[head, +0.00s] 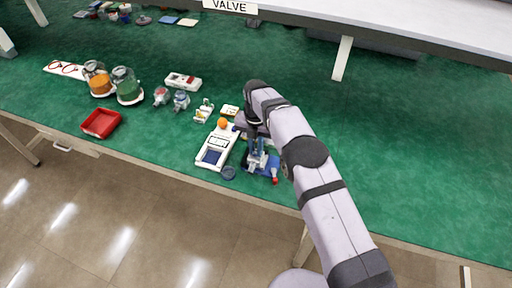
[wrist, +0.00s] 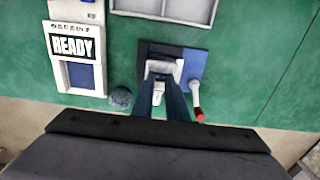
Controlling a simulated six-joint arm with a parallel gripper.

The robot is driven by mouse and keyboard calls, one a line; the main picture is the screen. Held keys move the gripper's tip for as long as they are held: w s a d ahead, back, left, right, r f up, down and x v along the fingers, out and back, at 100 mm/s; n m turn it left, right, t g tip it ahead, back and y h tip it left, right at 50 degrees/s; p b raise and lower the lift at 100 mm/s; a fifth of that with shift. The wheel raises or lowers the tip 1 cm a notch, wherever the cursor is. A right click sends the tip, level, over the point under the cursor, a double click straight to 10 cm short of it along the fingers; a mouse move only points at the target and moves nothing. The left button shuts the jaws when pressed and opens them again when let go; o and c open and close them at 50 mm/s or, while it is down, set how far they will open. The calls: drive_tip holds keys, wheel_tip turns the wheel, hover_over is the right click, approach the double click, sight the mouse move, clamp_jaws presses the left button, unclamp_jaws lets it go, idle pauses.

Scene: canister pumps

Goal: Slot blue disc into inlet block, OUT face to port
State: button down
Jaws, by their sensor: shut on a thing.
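My gripper (wrist: 160,92) points down at the inlet block, a dark block with a pale centre on a blue base (wrist: 196,70). In the head view the base (head: 272,165) stands near the table's front edge. The fingers are close together on a small pale piece (wrist: 158,90) at the block's near side. I cannot tell whether it is the disc, which way any OUT face points, or whether it is seated. A round dark blue-grey piece (wrist: 120,98) lies on the mat left of the block; it also shows in the head view (head: 229,173).
A red-tipped lever (wrist: 198,112) sticks out at the base's near right. A white instrument reading READY (wrist: 72,46) stands left of the block, and a grey tray (wrist: 168,8) lies behind it. A red tray (head: 100,123) and canisters (head: 127,88) are farther left. The right mat is clear.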

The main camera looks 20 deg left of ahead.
sight(256, 151)
drive_tip(key=c, duration=1.7)
unclamp_jaws()
drive_tip(key=shift+o, duration=0.2)
drive_tip(key=shift+r+b, duration=1.1)
drive_tip(key=shift+r, duration=2.6)
drive_tip(key=shift+d, duration=0.1)
